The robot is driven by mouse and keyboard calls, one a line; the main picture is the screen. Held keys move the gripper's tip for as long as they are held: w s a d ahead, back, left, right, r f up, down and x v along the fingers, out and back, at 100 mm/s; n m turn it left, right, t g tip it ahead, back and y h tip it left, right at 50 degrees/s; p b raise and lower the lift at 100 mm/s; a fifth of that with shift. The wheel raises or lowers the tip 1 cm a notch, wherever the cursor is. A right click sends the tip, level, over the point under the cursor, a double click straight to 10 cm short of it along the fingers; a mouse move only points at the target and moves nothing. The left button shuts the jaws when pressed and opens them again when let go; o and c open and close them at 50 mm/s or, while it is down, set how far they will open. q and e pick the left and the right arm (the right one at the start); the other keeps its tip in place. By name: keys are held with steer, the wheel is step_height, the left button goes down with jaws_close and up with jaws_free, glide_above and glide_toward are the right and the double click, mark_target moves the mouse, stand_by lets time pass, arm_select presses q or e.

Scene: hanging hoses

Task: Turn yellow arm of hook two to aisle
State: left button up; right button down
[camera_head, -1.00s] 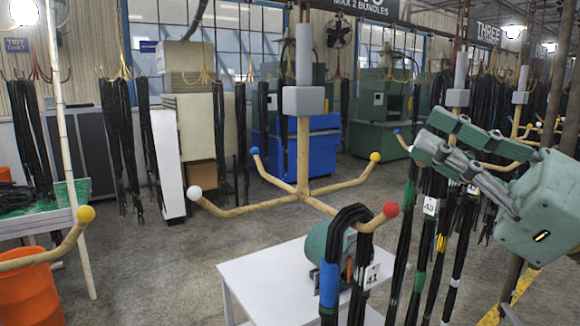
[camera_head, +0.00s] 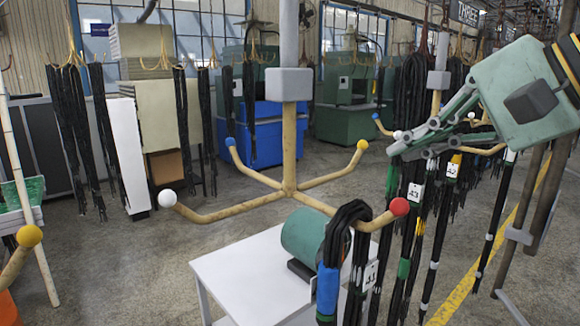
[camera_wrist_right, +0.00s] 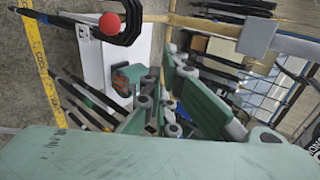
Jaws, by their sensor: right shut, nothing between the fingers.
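The middle hook (camera_head: 290,150) hangs from a post with a grey block and has several tan arms tipped blue, yellow, red and white. Its yellow-tipped arm (camera_head: 335,173) points back and right, with its yellow ball (camera_head: 362,145) free. The red-tipped arm (camera_head: 400,207) points front right and carries a black hose bundle (camera_head: 345,225) with tag 41. My right gripper (camera_head: 397,146) is shut and empty, just right of the yellow ball in the head view; I cannot tell the depth gap. The wrist view shows its fingers (camera_wrist_right: 155,100) and the red ball (camera_wrist_right: 110,23). My left gripper is out of view.
A white table (camera_head: 235,270) with a green round machine stands under the hook. Another hook (camera_head: 438,80) with tagged hose bundles hangs behind my right gripper. A yellow-tipped arm (camera_head: 28,237) is at the left edge. Floor left of the table is clear.

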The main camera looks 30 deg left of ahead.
steer(key=s+f+b, duration=0.1)
steer(key=f+b, duration=0.1)
steer(key=s+f+b, duration=0.1)
steer(key=f+b, duration=0.2)
steer(key=a+f+b, duration=0.1)
steer(key=f+b, duration=0.1)
steer(key=shift+s+f, duration=0.15)
steer(key=shift+s, duration=0.25)
steer(key=shift+s+a+b, duration=0.25)
steer(key=shift+s+b, duration=0.1)
steer(key=shift+s, duration=0.35)
steer(key=shift+s+a+b, duration=0.3)
steer(key=shift+s+b, duration=0.05)
steer(key=shift+s, duration=0.4)
steer(key=shift+s+a+b, duration=0.25)
steer(key=shift+s+b, duration=0.1)
steer(key=shift+s, duration=0.35)
steer(key=shift+s+a, duration=5.25)
steer(key=shift+a, duration=2.5)
steer(key=shift+w+d+r+p, duration=0.9)
steer(key=shift+d+r+p, duration=1.05)
steer(key=shift+r+p, duration=2.05)
steer(key=s+d+r+b, duration=0.1)
steer(key=s+d+b, duration=0.3)
steer(key=d, duration=0.7)
steer(key=shift+d+r+b, duration=0.15)
steer(key=shift+d+b, duration=0.05)
steer(key=shift+b, duration=0.5)
